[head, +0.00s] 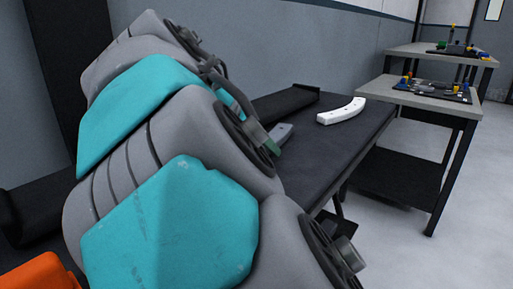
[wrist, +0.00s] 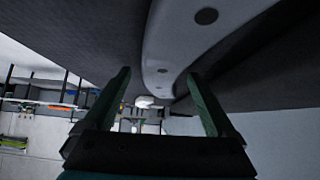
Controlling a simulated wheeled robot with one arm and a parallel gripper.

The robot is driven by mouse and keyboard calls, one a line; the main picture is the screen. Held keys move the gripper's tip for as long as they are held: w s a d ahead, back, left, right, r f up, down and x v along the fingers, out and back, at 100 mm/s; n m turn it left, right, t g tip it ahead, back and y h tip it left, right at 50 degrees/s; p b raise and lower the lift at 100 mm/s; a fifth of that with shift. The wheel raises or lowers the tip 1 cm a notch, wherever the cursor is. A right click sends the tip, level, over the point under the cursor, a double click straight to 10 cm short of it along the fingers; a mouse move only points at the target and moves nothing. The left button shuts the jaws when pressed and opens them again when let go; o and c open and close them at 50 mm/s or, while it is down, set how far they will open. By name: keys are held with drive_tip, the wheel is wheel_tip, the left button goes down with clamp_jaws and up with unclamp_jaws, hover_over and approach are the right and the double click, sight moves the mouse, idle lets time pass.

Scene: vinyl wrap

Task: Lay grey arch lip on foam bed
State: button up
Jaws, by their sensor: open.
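A grey curved piece, which looks like the arch lip (wrist: 180,42), fills the upper middle of the wrist view, with dark round holes along it. In the head view its grey end (head: 282,132) shows past my arm on the dark table; the rest is hidden. My gripper (wrist: 157,73) is open, its two green fingers apart with the lip's narrow end appearing between them. I cannot tell whether they touch it. A white curved piece (head: 341,111) lies farther right on the table. A long black block (head: 285,103) lies at the back; I cannot tell whether it is the foam bed.
The dark table (head: 335,145) has clear surface around the white piece. Beyond its right end stands a shelf unit (head: 425,95) with small colourful parts on a black tray. A grey wall runs behind the table. My arm covers much of the left of the head view.

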clamp_jaws()
idle(0.6)
